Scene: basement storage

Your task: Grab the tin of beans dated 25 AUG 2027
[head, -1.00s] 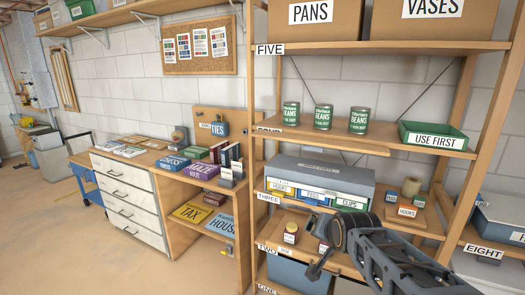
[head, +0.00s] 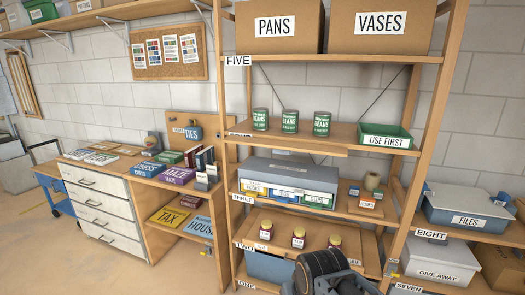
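Three green bean tins stand upright in a row on shelf four of the wooden rack in the head view: a left tin (head: 260,119), a middle tin (head: 290,122) and a right tin (head: 321,124). Each front label reads BEANS. The small print is too small to read, so I cannot tell which tin is dated 25 AUG 2027. A dark part of my arm shows at the bottom edge, well below the tins. My gripper's fingers are out of the picture.
A green USE FIRST tray (head: 390,129) stands right of the tins on the same shelf. Boxes marked PANS (head: 278,27) and VASES (head: 380,27) sit above. A grey organiser (head: 290,172) and several jars sit below. A wooden desk (head: 150,178) stands left, with bare floor before it.

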